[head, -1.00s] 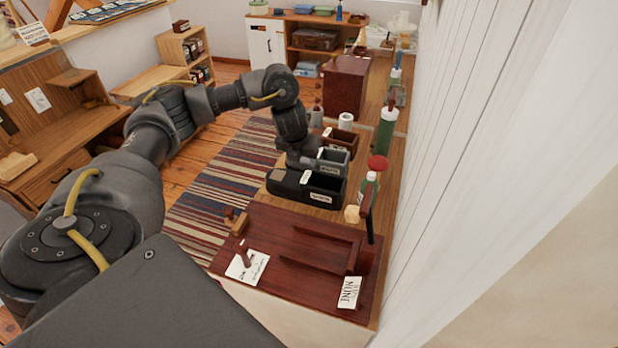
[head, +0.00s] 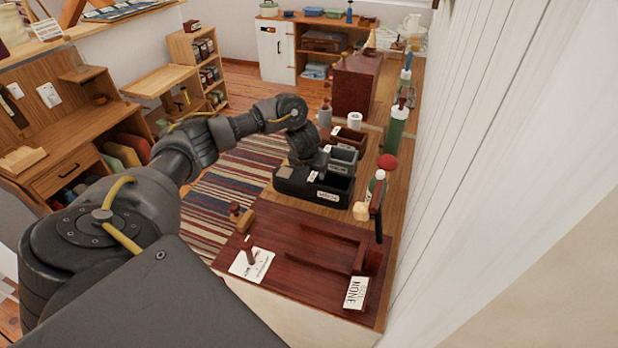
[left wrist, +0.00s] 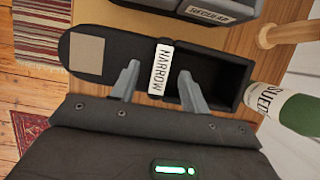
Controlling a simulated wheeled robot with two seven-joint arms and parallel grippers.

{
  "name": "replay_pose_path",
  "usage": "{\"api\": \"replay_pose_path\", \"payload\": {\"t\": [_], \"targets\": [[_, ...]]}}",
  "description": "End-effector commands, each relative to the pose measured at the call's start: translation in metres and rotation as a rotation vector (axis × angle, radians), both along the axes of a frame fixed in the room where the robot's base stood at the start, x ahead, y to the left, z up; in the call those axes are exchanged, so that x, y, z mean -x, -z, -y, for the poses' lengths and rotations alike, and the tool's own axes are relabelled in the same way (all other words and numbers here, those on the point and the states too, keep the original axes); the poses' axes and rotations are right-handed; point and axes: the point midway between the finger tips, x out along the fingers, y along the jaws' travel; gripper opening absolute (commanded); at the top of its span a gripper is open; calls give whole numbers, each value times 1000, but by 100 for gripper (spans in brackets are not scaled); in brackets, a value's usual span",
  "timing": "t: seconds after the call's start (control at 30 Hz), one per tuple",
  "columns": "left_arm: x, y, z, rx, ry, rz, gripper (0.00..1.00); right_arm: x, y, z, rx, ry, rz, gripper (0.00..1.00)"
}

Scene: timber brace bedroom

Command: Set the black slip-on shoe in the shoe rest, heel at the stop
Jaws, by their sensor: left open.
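The black slip-on shoe (head: 290,180) stands on the wooden counter, rounded toe to the left and open box-like heel part to the right. My left gripper (left wrist: 158,72) is open over the shoe's middle, one finger on each side of the tag. I cannot tell if the fingers touch it. In the head view my wrist hides the fingertips. The shoe rest (head: 318,246) is a dark red board with rails and an upright stop (head: 371,260) at its right. My right gripper is not in view.
A grey shoe (head: 342,160) and a brown shoe (head: 349,138) stand just behind the black one. Small wooden posts and white cards sit on the board.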

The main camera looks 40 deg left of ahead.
Motion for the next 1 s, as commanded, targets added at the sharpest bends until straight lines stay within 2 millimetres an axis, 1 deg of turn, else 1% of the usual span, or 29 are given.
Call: {"api": "replay_pose_path", "payload": {"t": [0.03, 0.13, 0.37, 0.47, 0.7, 0.73, 1.0], "targets": [[-2, 5, 0, 0, -1, -2, 45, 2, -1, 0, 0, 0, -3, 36], [-5, 11, -1, 0, 0, 0, 45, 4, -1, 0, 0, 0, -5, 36], [-5, 12, -1, 0, 1, 2, 45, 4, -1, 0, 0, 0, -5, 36], [-5, 12, -1, 0, 1, 2, 34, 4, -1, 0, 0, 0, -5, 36], [-5, 12, -1, -1, 1, 2, 2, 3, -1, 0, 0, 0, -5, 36], [-5, 12, -1, -1, 1, 2, 0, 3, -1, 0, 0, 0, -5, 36], [-6, 11, -2, 0, 0, 4, 0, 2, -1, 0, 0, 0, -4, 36]]}}
